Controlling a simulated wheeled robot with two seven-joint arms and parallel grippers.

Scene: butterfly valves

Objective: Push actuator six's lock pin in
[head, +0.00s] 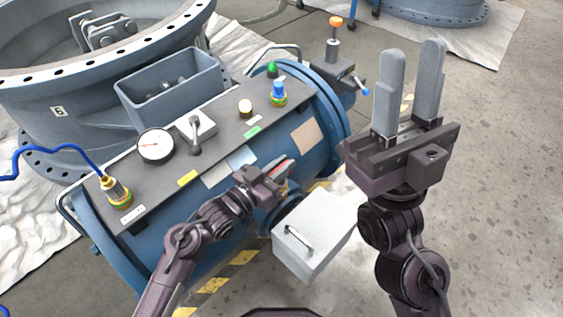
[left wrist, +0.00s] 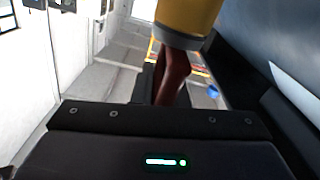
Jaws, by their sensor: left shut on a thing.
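The blue actuator (head: 325,125) lies below a valve body marked with a plate that looks like a 6 (head: 58,112). My left gripper (head: 284,170) is at the front side of the actuator and is shut on a small part with some red showing. The fingers mostly hide this part, and I cannot tell for sure whether it is the lock pin. In the left wrist view a yellow cylinder (left wrist: 188,15) with a grey rim is close above dark red shapes (left wrist: 172,78). My right gripper (head: 412,55) is open and empty, raised at the right, fingers up.
The actuator's top panel carries a gauge (head: 156,146), a lever valve (head: 195,132), a blue-capped fitting (head: 279,93) and a blue-hose fitting (head: 116,192). A white box with a handle (head: 312,238) stands just right of my left gripper. An orange-knobbed device (head: 335,50) stands behind. Floor at right is clear.

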